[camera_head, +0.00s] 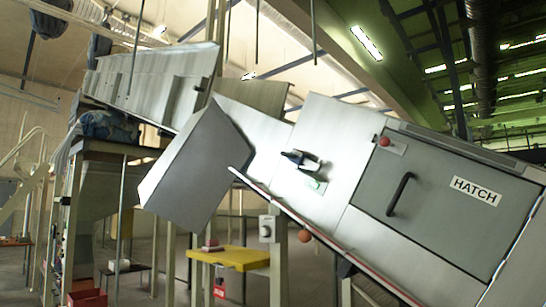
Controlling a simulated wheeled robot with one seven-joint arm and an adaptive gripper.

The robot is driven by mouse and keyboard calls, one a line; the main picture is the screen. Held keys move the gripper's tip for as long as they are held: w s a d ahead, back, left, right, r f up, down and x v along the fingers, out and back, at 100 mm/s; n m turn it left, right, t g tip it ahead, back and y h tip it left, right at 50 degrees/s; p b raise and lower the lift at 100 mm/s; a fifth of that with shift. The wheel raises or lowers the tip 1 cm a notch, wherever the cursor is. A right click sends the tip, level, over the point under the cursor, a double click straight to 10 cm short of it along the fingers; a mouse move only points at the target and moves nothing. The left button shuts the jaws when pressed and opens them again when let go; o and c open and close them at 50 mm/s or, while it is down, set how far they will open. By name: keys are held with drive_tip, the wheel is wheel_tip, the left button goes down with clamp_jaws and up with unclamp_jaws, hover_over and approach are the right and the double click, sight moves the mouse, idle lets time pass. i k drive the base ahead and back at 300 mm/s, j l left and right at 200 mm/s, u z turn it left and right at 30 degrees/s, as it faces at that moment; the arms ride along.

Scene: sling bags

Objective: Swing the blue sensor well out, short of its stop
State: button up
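I cannot make out a blue sensor in the head view. My gripper is not in view either. A long pale metal machine housing (250,125) slopes down to the right across the tilted picture. A grey flap or box-like panel (197,168) juts out from its middle. A small black fitting (301,159) sits on the housing, with a green label (318,186) below it; I cannot tell what the fitting is.
A grey hatch door (435,195) marked HATCH, with a black handle (399,194), looks closed. A red button (384,141) is above it. A yellow-topped stand (229,258) is below the housing. Blue cloth-like bundles (108,127) lie at left, and a red bin (87,298) is below.

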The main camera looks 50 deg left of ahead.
sight(299, 158)
drive_tip(key=l+u, duration=0.15)
drive_tip(key=u, duration=0.3)
drive_tip(key=k+l+u, duration=0.15)
drive_tip(key=u, duration=0.3)
drive_tip(key=k+l+u, duration=0.1)
drive_tip(key=u, duration=0.35)
drive_tip(key=k+u, duration=0.1)
drive_tip(key=u, duration=0.35)
drive_tip(key=k+l, duration=0.1)
drive_tip(key=k, duration=0.15)
drive_tip(key=i+l+u, duration=0.1)
drive_tip(key=i, duration=0.55)
drive_tip(key=i+l+u, duration=0.15)
drive_tip(key=i, duration=0.45)
